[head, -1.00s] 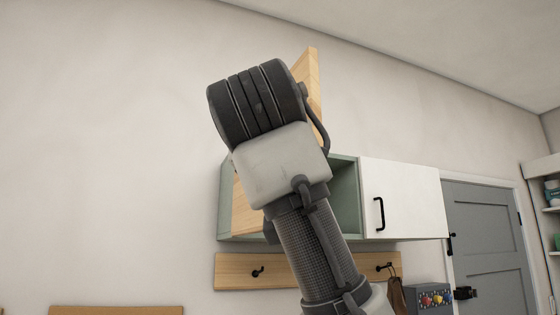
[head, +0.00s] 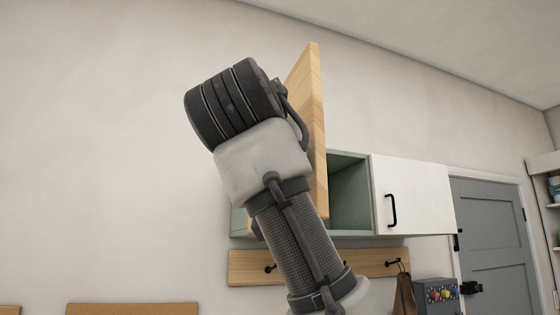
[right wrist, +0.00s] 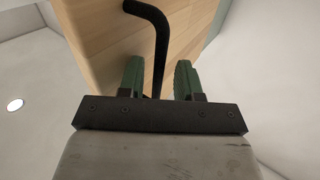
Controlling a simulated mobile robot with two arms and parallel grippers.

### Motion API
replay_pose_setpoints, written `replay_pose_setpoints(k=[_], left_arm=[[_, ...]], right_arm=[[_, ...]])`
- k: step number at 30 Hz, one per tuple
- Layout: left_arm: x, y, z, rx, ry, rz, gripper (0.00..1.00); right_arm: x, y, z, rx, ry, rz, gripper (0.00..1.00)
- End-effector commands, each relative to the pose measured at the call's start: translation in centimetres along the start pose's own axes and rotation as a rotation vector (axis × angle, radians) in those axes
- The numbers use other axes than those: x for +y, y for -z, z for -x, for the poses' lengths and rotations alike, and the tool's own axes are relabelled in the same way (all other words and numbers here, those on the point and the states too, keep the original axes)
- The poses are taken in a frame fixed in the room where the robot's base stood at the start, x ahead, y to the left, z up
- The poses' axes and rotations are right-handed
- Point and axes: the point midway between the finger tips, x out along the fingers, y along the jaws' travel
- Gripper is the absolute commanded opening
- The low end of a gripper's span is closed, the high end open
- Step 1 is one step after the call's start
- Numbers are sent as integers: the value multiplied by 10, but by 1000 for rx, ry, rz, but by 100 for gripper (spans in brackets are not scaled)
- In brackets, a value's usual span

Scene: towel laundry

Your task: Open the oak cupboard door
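The oak cupboard door (head: 314,120) stands swung out from the sage-green wall cupboard (head: 350,190), partly hidden behind my arm. The open inside of the cupboard shows to the right of the door. In the right wrist view the oak panel (right wrist: 105,45) fills the upper middle, with its black bar handle (right wrist: 160,30). My right gripper (right wrist: 158,78) has its two green fingers on either side of the handle, with a visible gap on each side. In the head view my wrist hides the gripper and handle. My left gripper is not in view.
A white cupboard door (head: 413,194) with a black handle is shut beside the open bay. Below is a wooden hook rail (head: 345,266) with a brown item hanging from it. A grey door (head: 490,235) is at the right. The wall at left is bare.

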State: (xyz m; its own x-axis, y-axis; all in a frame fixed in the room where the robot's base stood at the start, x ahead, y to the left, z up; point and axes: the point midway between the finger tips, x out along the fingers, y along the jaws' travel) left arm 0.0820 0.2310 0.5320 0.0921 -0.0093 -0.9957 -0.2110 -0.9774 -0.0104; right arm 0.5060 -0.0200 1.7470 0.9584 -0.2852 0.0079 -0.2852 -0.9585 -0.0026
Motion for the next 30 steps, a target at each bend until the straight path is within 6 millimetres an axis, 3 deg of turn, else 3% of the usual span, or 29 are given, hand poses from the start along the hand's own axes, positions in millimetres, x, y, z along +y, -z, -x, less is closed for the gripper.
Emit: replay_pose_setpoints(k=[11,20,22,30], left_arm=[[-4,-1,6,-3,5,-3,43],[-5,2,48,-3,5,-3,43],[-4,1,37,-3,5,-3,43],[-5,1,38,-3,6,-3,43]], right_arm=[[-1,4,-1,-6,1,2,34],[-3,49,-2,-5,1,2,34],[15,50,4,0,-1,-2,34],[70,84,20,-1,0,-2,34]])
